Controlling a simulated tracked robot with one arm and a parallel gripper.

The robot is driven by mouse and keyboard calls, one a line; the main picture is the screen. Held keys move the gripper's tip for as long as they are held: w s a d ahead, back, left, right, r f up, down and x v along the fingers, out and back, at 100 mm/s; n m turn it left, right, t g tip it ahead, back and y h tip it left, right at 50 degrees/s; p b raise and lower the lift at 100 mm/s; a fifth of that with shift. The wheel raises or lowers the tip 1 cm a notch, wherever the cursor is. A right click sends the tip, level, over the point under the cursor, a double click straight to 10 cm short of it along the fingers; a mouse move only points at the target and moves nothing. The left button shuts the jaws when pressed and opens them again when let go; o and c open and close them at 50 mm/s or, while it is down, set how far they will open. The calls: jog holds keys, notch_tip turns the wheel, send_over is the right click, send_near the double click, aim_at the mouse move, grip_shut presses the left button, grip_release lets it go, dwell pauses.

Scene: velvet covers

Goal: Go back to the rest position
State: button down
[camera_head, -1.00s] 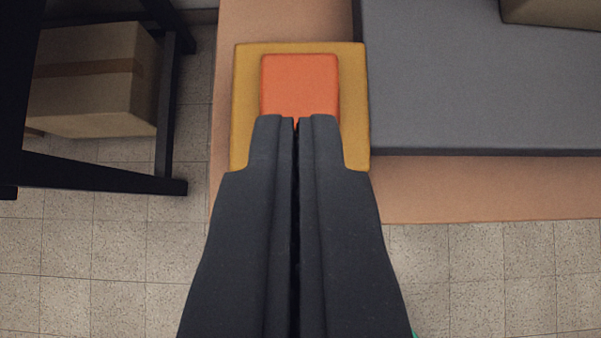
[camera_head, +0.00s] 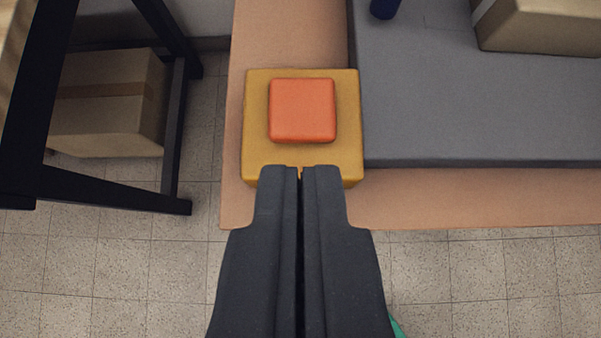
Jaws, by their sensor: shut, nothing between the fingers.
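My gripper (camera_head: 300,172) is shut and empty, its dark fingers pointing up the picture from the bottom edge. The fingertips overlap the near edge of a yellow-ochre square block (camera_head: 253,130) in the picture. An orange block (camera_head: 302,111) sits on top of the yellow one, beyond the fingertips and clear of them in the view. I cannot tell the gripper's height above the blocks.
A grey slab (camera_head: 470,110) lies right of the yellow block on a tan surface (camera_head: 450,200). A cardboard box (camera_head: 545,28) and a dark blue object (camera_head: 384,7) are on it. A black-framed table (camera_head: 110,188) stands left, with a carton (camera_head: 105,110) behind its legs. Tiled floor lies in front.

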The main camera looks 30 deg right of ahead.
jog(key=s+a+r+n+t+y, duration=0.1)
jog(key=s+a+r, duration=0.3)
jog(key=r, duration=0.9)
jog(key=s+a+r+n+t+y, duration=0.2)
jog(key=s+a+r+n+t, duration=0.1)
jog(key=r, duration=1)
jog(key=s+a+r+n+t+y, duration=0.2)
jog(key=s+a+r, duration=0.5)
jog(key=r, duration=0.7)
jog(key=shift+s+a+n+t, duration=0.25)
jog(key=shift+a+n+t, duration=0.15)
jog(key=shift+t, duration=0.4)
